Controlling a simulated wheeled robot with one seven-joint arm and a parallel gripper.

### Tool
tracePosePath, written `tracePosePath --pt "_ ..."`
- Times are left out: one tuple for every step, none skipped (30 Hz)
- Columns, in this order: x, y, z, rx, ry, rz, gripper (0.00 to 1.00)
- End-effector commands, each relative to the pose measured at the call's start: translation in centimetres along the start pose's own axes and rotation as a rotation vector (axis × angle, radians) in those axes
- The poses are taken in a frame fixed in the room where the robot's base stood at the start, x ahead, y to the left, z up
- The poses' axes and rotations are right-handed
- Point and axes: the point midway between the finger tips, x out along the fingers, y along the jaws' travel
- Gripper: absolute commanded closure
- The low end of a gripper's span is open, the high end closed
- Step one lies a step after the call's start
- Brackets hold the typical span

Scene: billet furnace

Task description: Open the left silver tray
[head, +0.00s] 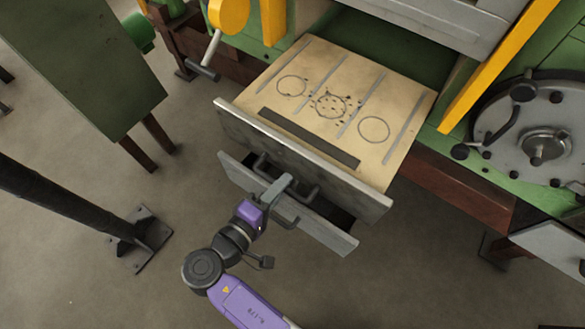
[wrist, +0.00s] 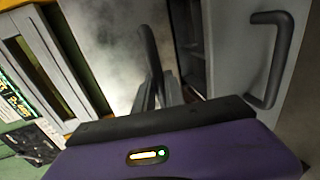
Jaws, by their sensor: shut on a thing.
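A silver tray front (head: 322,233) sits low on the machine, pulled out a little, with a dark gap behind its upper edge. Dark bar handles show near it, one at the left (head: 262,166). My gripper (head: 284,186) reaches in from below and is shut on a handle, whose grip point is partly hidden by the fingers. In the wrist view the fingers (wrist: 157,88) are close together at a dark bar. Another bar handle (wrist: 272,60) stands free on a grey panel at the right. Which tray each handle belongs to is hard to tell.
A beige plate with circles (head: 350,95) sticks out above, with a long silver front edge (head: 240,122) overhanging my gripper. A green table (head: 80,65) and black post (head: 70,202) stand at the left. Floor (head: 100,285) is clear at the lower left.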

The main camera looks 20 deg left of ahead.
Motion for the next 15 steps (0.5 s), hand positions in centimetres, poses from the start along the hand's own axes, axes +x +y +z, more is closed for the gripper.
tracePosePath --pt "-0.46 -0.25 -0.04 -0.003 0.003 -0.003 1.00" --pt "-0.59 -0.28 -0.03 -0.003 0.003 -0.003 1.00" --pt "-0.73 -0.31 -0.03 -0.002 0.003 -0.003 1.00" --pt "-0.80 -0.32 -0.03 -0.002 0.002 -0.003 1.00" --pt "-0.85 -0.33 -0.03 -0.002 0.002 -0.003 1.00" --pt "-0.90 -0.34 -0.02 -0.002 0.002 -0.003 1.00" --pt "-0.91 -0.34 -0.02 -0.002 0.002 -0.003 1.00" --pt "-0.92 -0.34 -0.02 -0.002 0.002 -0.003 1.00" --pt "-0.91 -0.35 -0.02 -0.002 0.002 -0.003 1.00" --pt "-0.91 -0.34 -0.02 -0.002 0.002 -0.003 1.00" --pt "-0.90 -0.34 -0.02 -0.002 0.002 -0.003 1.00" --pt "-0.90 -0.34 -0.02 -0.002 0.002 -0.003 1.00" --pt "-0.89 -0.34 -0.02 -0.002 0.002 -0.003 1.00" --pt "-0.89 -0.34 -0.02 -0.002 0.002 -0.003 1.00" --pt "-0.88 -0.34 -0.02 -0.002 0.002 -0.003 0.84"
